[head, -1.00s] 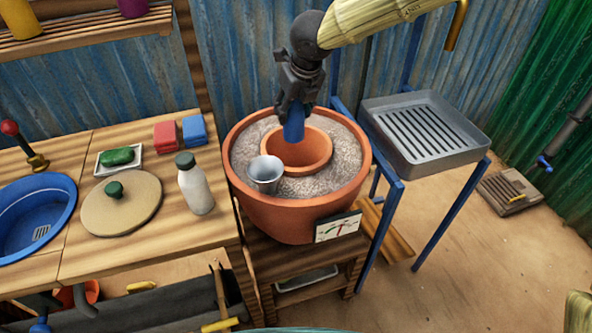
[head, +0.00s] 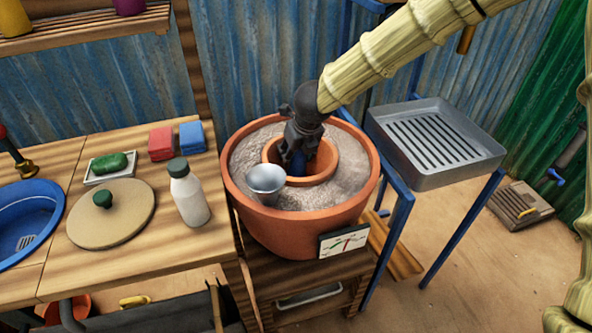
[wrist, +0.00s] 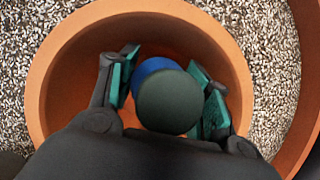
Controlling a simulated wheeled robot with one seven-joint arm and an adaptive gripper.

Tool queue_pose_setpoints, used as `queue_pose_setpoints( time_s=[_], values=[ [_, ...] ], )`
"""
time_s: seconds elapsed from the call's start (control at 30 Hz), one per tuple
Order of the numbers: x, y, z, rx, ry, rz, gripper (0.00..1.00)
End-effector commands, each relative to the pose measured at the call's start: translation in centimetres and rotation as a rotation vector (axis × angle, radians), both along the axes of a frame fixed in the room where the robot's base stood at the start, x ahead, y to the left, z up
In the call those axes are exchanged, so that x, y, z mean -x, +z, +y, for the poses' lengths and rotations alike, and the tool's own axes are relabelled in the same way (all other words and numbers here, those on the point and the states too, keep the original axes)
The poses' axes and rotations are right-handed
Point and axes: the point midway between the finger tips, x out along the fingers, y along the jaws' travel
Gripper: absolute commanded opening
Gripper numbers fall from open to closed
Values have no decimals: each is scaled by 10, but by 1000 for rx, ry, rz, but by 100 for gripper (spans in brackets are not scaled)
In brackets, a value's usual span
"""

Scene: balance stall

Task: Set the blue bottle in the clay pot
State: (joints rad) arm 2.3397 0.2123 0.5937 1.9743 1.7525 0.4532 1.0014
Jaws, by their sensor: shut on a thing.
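The blue bottle (wrist: 156,67) with a dark cap is between the fingers of my gripper (wrist: 166,95) in the wrist view. My gripper (head: 299,155) is shut on it and reaches into the mouth of the inner clay pot (head: 325,172). In the head view only a little of the blue bottle (head: 312,160) shows; its lower end is hidden inside the pot. I cannot tell whether it touches the pot's floor. The clay pot (wrist: 60,85) surrounds the bottle and fingers in the wrist view.
The inner pot sits in gravel inside a larger terracotta pot (head: 290,240). A metal cup (head: 265,183) stands on the gravel at the front left. A white bottle (head: 187,193) and round lid (head: 108,215) are on the counter. A metal tray (head: 435,145) stands at right.

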Motion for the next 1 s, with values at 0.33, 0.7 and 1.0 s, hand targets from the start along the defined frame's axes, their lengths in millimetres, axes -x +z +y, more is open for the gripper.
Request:
queue_pose_setpoints(
  time_s=[0.33, 0.7, 1.0],
  values=[
    [0, -26, -1, 1, 0, 0, 15],
    [0, -51, -1, -1, -2, -1, 15],
    [0, -54, -1, -1, -1, -1, 58]
  ],
)
